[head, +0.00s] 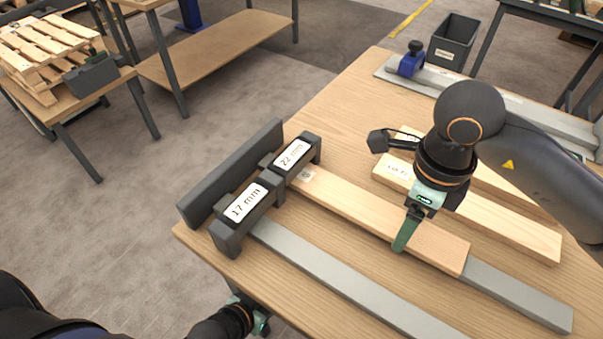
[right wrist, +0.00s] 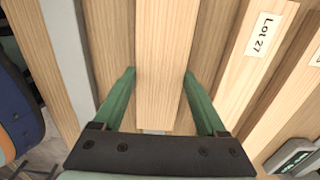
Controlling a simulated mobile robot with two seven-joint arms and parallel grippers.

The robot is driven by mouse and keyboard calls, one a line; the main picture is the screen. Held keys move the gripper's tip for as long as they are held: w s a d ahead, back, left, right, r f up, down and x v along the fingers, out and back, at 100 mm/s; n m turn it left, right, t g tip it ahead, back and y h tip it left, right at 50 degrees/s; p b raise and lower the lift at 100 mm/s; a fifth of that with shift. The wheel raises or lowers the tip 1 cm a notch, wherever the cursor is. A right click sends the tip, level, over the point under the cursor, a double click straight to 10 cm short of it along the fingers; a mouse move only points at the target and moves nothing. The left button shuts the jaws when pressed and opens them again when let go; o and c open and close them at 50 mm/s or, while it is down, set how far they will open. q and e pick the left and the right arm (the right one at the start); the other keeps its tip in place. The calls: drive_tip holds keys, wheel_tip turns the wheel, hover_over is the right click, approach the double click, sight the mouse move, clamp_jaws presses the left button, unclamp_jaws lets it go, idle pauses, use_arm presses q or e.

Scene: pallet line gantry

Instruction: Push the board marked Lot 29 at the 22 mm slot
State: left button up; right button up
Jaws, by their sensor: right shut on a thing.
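A gauge block marked 22 mm (head: 291,153) stands beside one marked 17 mm (head: 246,202) at the table's left edge. A pale board (head: 350,205) lies on a grey strip, its far end at the 22 mm slot. Its small label (head: 306,175) sits close to the slot and is unreadable. I cannot tell how far its end reaches in. My right gripper (head: 405,235) is shut on this board near its near end; in the right wrist view its green fingers (right wrist: 159,73) flank the board (right wrist: 165,50). My left gripper (head: 262,322) shows partly at the bottom edge, its fingers unclear.
A board marked Lot 27 (right wrist: 263,35) lies right of the held one, with more boards beyond. An empty grey strip (head: 330,275) runs to the 17 mm slot. A dark backstop (head: 230,172) stands behind the gauges. A dark bin (head: 453,42) stands beyond the table.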

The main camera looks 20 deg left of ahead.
sight(453, 252)
drive_tip(key=shift+s+d+f+b, duration=0.1)
drive_tip(key=shift+s+d+b, duration=0.25)
drive_tip(key=shift+d, duration=0.9)
drive_tip(key=shift+s+d+r+b, duration=0.1)
drive_tip(key=shift+s+d+b, duration=0.25)
drive_tip(key=shift+d, duration=0.95)
drive_tip(key=shift+s+d+f+b, duration=0.15)
drive_tip(key=shift+s+d, duration=0.25)
drive_tip(key=shift+d, duration=0.85)
drive_tip(key=o, duration=1.4)
drive_tip(key=shift+a, duration=0.1)
